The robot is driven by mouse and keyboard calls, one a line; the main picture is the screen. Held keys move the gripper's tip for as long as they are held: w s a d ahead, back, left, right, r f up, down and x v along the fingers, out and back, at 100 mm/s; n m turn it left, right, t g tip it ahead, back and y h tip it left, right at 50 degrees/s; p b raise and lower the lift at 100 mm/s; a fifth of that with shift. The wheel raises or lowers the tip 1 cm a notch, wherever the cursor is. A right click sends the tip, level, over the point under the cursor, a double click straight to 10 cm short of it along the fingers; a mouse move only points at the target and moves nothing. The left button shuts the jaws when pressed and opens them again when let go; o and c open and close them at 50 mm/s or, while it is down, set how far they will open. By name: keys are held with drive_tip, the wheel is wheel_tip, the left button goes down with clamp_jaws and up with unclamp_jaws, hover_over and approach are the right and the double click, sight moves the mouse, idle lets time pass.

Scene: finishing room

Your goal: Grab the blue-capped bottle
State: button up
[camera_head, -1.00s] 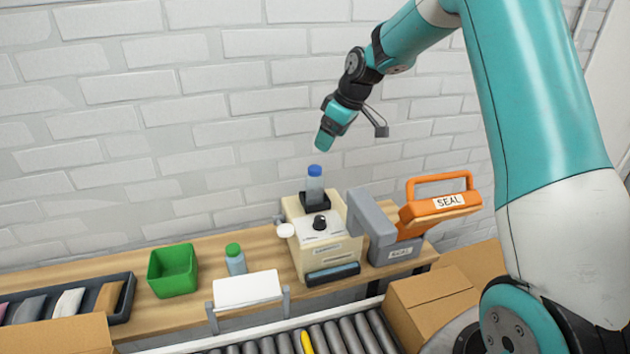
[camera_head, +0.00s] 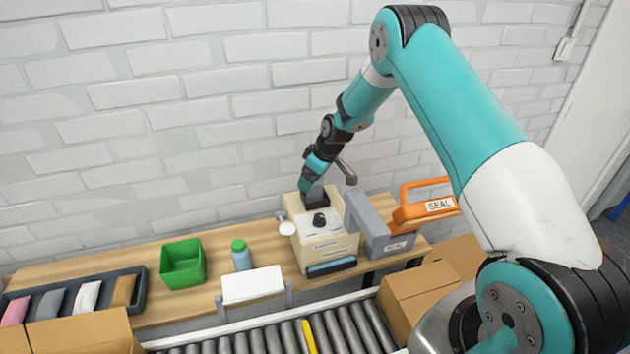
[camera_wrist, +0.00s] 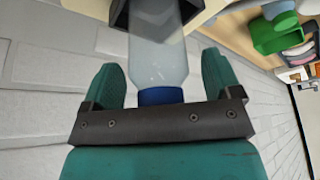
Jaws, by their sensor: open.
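The blue-capped bottle stands in the black holder (camera_head: 315,208) on top of a cream machine (camera_head: 325,243). In the head view my gripper (camera_head: 311,180) is over it and hides it. In the wrist view the clear bottle body (camera_wrist: 158,58) and its blue cap (camera_wrist: 160,96) lie between the two teal fingers of my gripper (camera_wrist: 162,72). The fingers are open, one on each side, with a gap to the bottle on both sides. The far end of the bottle sits in the dark holder (camera_wrist: 190,8).
A green-capped bottle (camera_head: 241,257) and a green bin (camera_head: 183,264) stand left on the wooden bench (camera_head: 215,243). A grey device (camera_head: 372,228) and an orange sealer (camera_head: 428,204) stand close on the right. A roller conveyor (camera_head: 345,330) runs in front. A brick wall is behind.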

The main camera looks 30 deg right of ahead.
drive_tip(key=shift+f, duration=0.15)
drive_tip(key=c, duration=1)
